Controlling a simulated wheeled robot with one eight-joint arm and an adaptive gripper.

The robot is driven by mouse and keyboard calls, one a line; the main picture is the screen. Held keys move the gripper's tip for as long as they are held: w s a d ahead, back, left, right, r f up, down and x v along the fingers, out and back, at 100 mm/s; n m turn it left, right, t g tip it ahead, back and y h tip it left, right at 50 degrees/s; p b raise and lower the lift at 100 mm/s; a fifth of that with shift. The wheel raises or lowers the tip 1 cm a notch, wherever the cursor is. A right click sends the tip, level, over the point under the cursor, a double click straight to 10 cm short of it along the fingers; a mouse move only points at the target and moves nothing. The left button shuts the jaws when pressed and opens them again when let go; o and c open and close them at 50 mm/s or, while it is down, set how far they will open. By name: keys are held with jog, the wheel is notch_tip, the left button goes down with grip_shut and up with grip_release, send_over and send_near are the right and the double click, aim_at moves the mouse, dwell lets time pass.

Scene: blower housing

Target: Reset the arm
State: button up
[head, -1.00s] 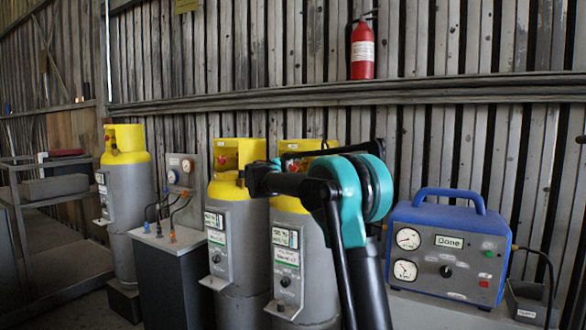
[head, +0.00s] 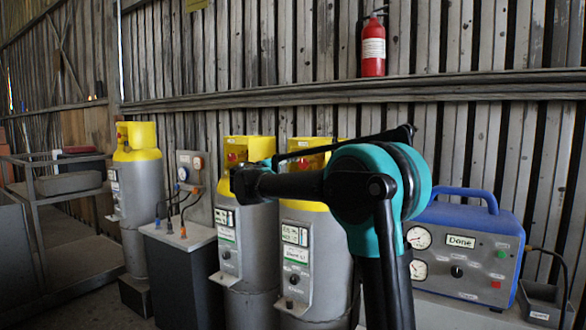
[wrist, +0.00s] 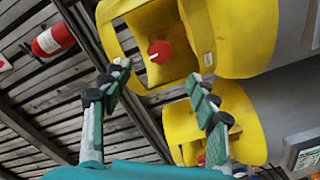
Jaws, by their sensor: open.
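My arm (head: 375,190) rises in front of the gas cylinders in the head view, its black and teal links folded toward the left. My gripper (wrist: 160,85) shows in the wrist view with its two green fingers spread wide and nothing between them. Past the fingertips is the yellow collar (wrist: 245,35) of one cylinder, with a red valve knob (wrist: 160,51) inside its opening. A second yellow collar (wrist: 185,135) shows below it, partly behind the right finger. I cannot tell how far the fingers are from the collars.
Grey cylinders with yellow tops (head: 137,190) stand along the wall. A dark box with gauges and hoses (head: 185,265) stands between them. A blue machine (head: 465,250) reading "Done" sits at the right. A red extinguisher (head: 373,50) hangs on the wall. A metal cart (head: 75,225) is at left.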

jog(key=shift+s+a, duration=0.15)
jog(key=shift+s, duration=0.05)
jog(key=shift+f, duration=0.1)
jog(key=s+d+f+m+g+y, duration=0.1)
jog(key=s+d+f+g, duration=0.1)
jog(key=s+d+f, duration=0.5)
jog(key=s+d+f+m+g+y, duration=0.1)
jog(key=s+d+f+g, duration=0.25)
jog(key=f, duration=0.55)
jog(key=s+d+f+g+y, duration=0.1)
jog(key=s+d+f+g, duration=0.1)
jog(key=s+d+f, duration=0.45)
jog(key=s+a+f+m+g+y, duration=0.1)
jog(key=s+a+f+y, duration=0.1)
jog(key=s+f, duration=1)
jog(key=s+a+f+g+y, duration=0.2)
jog(key=s+f+y, duration=0.3)
jog(key=s+f, duration=0.6)
jog(key=s, duration=0.4)
jog(key=shift+a+f+m+y, duration=0.25)
jog(key=shift+f+m+y, duration=0.05)
jog(key=shift+f+m, duration=0.1)
jog(key=shift+s, duration=0.1)
